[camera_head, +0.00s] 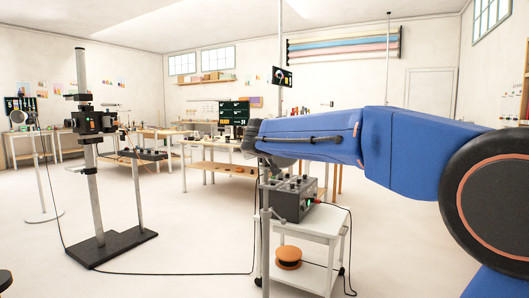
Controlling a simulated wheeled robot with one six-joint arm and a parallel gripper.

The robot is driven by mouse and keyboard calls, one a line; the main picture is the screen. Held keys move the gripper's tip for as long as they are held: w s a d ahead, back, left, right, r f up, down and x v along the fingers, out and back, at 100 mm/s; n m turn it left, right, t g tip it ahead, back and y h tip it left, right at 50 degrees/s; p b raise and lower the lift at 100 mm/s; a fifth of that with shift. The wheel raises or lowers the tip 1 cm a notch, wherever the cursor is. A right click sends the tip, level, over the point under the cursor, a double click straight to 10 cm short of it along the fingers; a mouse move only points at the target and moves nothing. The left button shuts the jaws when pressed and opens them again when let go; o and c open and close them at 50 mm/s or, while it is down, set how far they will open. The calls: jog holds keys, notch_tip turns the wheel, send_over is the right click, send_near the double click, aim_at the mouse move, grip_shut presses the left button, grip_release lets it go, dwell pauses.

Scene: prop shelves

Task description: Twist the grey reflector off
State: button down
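A small round grey dish, seemingly the reflector (18,117), shows at the far left, at the top of a thin stand with a round white base. It is small in the picture, and how it is fixed to the stand cannot be made out. My blue arm reaches in from the right and ends in a dark wrist near the middle of the picture, far to the right of the dish. No gripper fingers can be made out beyond the wrist.
A tall column (84,150) with a camera-like device stands on a black base (112,246) at left. A white cart (312,226) carries a dark control box (293,198) and an orange spool (288,257). A cable crosses the floor. Workbenches line the back; the left-centre floor is mostly open.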

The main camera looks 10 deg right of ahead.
jog(key=shift+s, duration=0.1)
dwell(0.3)
jog(key=shift+s, duration=0.25)
jog(key=shift+s+d, duration=0.1)
dwell(0.4)
jog(key=shift+s+d, duration=0.2)
jog(key=shift+s, duration=1.15)
jog(key=shift+s+d, duration=0.15)
jog(key=shift+s, duration=0.8)
jog(key=shift+s+d, duration=0.15)
jog(key=shift+s, duration=0.75)
